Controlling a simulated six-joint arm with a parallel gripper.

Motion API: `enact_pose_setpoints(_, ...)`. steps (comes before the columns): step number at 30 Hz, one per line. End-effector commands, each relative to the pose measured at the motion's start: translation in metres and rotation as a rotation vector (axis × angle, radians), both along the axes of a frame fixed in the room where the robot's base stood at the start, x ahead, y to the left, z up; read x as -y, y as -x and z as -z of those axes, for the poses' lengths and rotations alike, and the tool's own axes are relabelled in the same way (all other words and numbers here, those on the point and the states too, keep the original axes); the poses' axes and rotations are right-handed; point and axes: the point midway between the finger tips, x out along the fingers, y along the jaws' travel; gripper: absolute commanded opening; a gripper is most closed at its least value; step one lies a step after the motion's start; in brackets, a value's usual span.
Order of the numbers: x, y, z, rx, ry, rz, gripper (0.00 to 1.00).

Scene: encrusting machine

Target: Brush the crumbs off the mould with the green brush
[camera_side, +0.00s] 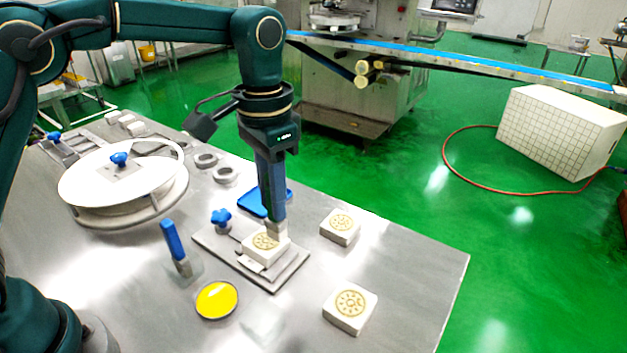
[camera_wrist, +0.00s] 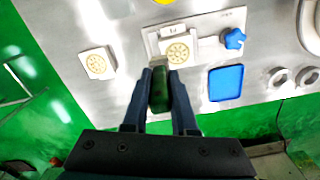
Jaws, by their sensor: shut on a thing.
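My gripper (camera_side: 272,198) is shut on the green brush, whose dark green handle (camera_wrist: 160,90) shows between my fingers in the wrist view. The brush points down, and its pale bristle end (camera_side: 277,230) is at the far right edge of the mould. I cannot tell if it touches. The mould is a pale block with a gold round pattern (camera_side: 265,243), set on a grey fixture plate (camera_side: 275,275); it also shows in the wrist view (camera_wrist: 179,50). Crumbs on it are too small to make out.
A blue-handled tool (camera_side: 172,240) stands upright near a yellow dish (camera_side: 216,299). Two similar blocks (camera_side: 341,226) (camera_side: 350,308) lie to the right. A round white-topped machine (camera_side: 122,175) is at left.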

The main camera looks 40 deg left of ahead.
Motion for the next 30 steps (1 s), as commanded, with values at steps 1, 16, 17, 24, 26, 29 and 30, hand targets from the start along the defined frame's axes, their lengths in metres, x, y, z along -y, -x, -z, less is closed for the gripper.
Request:
enact_pose_setpoints(1, 0.000, -0.001, -0.005, 0.004, 0.001, 0.000, 0.00)
enact_pose_setpoints(16, 0.000, -0.001, -0.045, 0.002, 0.001, 0.000, 0.00)
enact_pose_setpoints(17, 0.000, -0.001, -0.046, 0.002, 0.001, 0.000, 0.00)
enact_pose_setpoints(24, 0.000, 0.000, -0.048, 0.000, 0.000, 0.000, 0.00)
enact_pose_setpoints(26, 0.000, 0.000, -0.048, 0.000, 0.000, 0.000, 0.00)
enact_pose_setpoints(29, 0.000, 0.000, -0.048, 0.000, 0.000, 0.000, 0.00)
enact_pose_setpoints(30, 0.000, 0.000, -0.048, 0.000, 0.000, 0.000, 0.00)
